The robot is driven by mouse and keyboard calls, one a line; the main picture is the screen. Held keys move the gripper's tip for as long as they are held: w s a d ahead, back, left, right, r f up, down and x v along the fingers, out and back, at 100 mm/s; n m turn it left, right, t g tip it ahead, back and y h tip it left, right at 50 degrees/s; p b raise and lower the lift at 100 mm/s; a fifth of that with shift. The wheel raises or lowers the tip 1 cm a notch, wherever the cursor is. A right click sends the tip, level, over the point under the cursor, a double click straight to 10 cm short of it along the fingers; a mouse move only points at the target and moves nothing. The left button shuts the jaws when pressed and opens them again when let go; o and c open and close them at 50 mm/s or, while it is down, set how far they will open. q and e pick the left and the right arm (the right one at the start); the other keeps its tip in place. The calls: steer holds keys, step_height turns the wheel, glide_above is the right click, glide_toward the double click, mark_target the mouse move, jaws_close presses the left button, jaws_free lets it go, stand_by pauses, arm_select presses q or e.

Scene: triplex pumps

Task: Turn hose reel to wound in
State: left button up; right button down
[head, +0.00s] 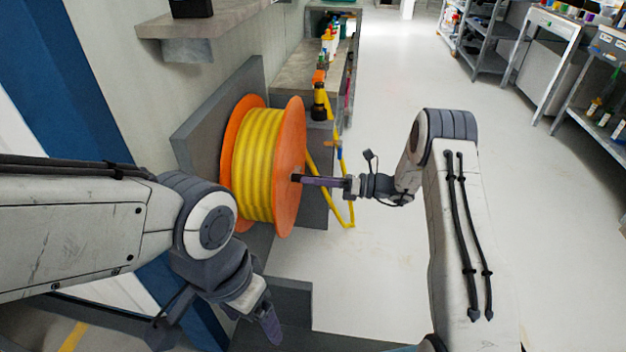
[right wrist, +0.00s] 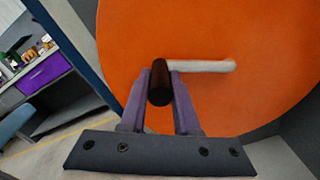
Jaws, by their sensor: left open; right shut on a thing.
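The hose reel (head: 290,200) has orange side discs and a drum wound with yellow hose (head: 258,165). It is mounted at a grey panel on the wall. In the right wrist view, the orange disc (right wrist: 240,30) fills much of the picture. A pale crank arm (right wrist: 205,66) on it leads to a dark handle (right wrist: 160,88). My right gripper (head: 300,179) is shut on this handle, with its purple fingers (right wrist: 163,90) either side of it. My left gripper (head: 268,325) is open and empty, low in front of the reel and apart from it.
A grey wall panel (head: 205,135) backs the reel, and a shelf (head: 205,22) juts out above. A workbench (head: 300,75) stands behind.

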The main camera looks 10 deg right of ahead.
steer(key=c, duration=0.7)
jaws_free()
steer(key=shift+r, duration=0.1)
steer(key=shift+o, duration=0.2)
steer(key=shift+d, duration=0.1)
steer(key=p+v, duration=0.2)
steer(key=v, duration=0.8)
steer(key=shift+d, duration=0.1)
